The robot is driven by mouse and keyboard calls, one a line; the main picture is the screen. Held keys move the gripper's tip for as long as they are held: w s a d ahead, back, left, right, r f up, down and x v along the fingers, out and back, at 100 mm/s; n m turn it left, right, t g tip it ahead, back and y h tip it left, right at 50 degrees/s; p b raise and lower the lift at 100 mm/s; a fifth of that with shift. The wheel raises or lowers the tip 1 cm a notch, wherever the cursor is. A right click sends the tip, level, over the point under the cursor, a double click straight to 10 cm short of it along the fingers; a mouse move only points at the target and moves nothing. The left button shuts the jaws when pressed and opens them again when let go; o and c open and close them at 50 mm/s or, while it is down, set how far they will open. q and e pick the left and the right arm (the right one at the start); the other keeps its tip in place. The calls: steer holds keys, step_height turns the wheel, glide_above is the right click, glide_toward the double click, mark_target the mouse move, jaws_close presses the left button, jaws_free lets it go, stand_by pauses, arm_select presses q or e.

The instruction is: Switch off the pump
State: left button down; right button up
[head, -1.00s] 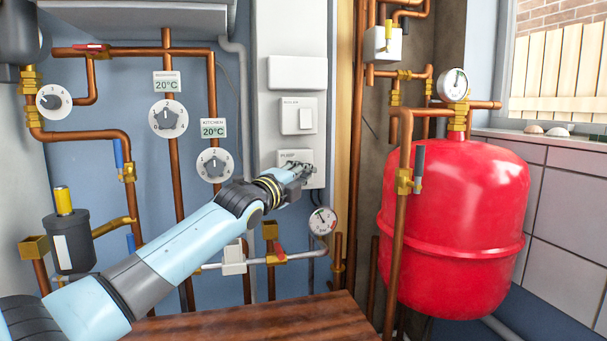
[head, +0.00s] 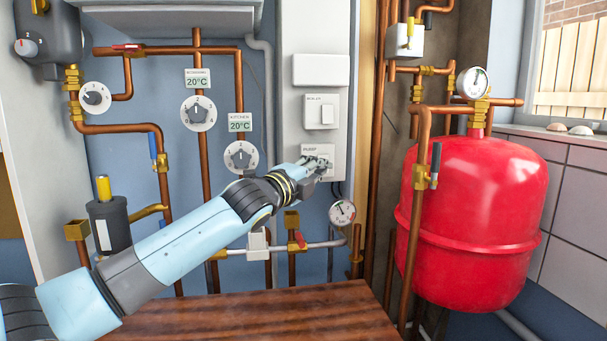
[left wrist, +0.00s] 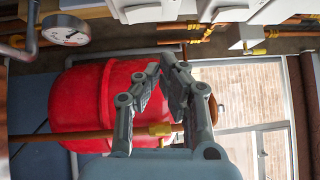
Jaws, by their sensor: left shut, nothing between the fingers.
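The pump switch box (head: 327,149), a white box labelled PUMP, is on the grey wall panel, lowest of the boxes there. My left gripper (head: 325,164) is in front of it, its fingers over the middle of the box. They hide the rocker, so its position and any contact cannot be told. In the left wrist view the left gripper's fingers (left wrist: 167,62) are shut with nothing between them. White boxes of the panel (left wrist: 222,11) show along that view's top edge. My right gripper is not in view.
The boiler switch (head: 327,115) is just above the pump box. A pressure gauge (head: 342,213) sits below it and the kitchen dial (head: 241,156) is to its left. A red tank (head: 480,220) stands to the right. A wooden top (head: 260,315) lies below.

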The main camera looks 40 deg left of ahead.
arm_select(q)
steer(key=s+b, duration=0.1)
steer(key=s, duration=0.5)
steer(key=shift+d+r, duration=0.4)
steer(key=shift+d, duration=0.05)
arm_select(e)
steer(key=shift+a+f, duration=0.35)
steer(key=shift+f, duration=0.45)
arm_select(q)
steer(key=shift+s, duration=0.1)
